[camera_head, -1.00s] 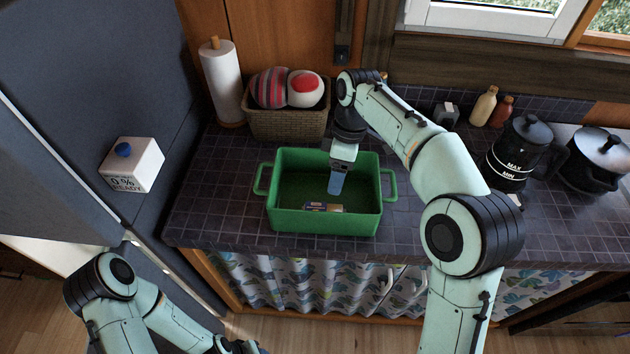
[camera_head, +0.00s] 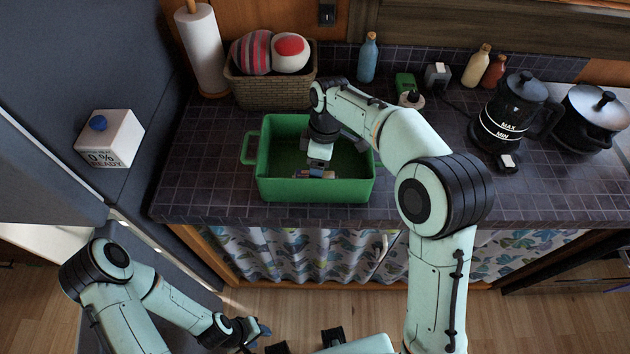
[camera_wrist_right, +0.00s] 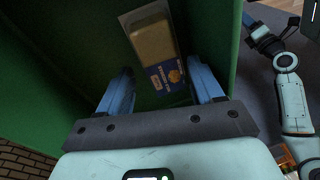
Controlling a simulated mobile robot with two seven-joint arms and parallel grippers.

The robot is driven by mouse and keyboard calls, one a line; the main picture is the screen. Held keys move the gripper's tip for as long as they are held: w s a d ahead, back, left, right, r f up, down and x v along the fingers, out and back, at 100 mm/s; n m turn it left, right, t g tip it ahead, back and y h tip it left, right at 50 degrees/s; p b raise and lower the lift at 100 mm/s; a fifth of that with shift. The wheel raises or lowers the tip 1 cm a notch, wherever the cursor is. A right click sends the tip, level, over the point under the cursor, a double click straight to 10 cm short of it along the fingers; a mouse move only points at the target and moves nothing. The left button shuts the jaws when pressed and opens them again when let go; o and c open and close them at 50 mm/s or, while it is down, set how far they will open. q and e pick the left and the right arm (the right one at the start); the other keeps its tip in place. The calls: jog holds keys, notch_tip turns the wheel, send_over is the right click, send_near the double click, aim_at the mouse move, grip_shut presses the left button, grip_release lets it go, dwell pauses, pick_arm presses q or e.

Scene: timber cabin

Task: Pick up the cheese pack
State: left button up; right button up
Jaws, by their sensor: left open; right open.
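The cheese pack (camera_wrist_right: 153,42), a pale block in clear wrap with a blue and orange label, lies inside the green bin (camera_head: 316,191). In the head view only small bits of the pack show beside my right gripper (camera_head: 317,171), which is down inside the bin. In the right wrist view the blue fingers of my right gripper (camera_wrist_right: 160,86) are apart. The label end of the pack lies just ahead of and between the fingertips; I cannot tell whether they touch it. My left gripper (camera_head: 262,332) is low in front of the counter, open and away from the bin.
The bin's walls stand close around my right gripper. A wicker basket (camera_head: 262,94) with two balls and a paper towel roll (camera_head: 202,50) stand behind it. A kettle (camera_head: 510,115) and a pot (camera_head: 588,122) are to the right. A carton (camera_head: 110,140) is at left.

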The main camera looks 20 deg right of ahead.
jog(key=shift+s+a+f, duration=0.1)
jog(key=shift+a+f, duration=0.1)
jog(key=shift+f, duration=0.9)
pick_arm(q)
jog(key=shift+s+f, duration=0.1)
jog(key=shift+f, duration=0.05)
pick_arm(e)
jog(key=c, duration=1.1)
jog(key=shift+o, duration=0.2)
jog(key=shift+r, duration=0.15)
notch_tip(320, 180, up, 20)
jog(key=p, duration=0.3)
jog(key=shift+p, duration=0.4)
grip_shut()
pick_arm(q)
jog(key=w+r, duration=0.4)
jog(key=r, duration=0.1)
jog(key=shift+w+t, duration=0.3)
jog(key=shift+w, duration=0.05)
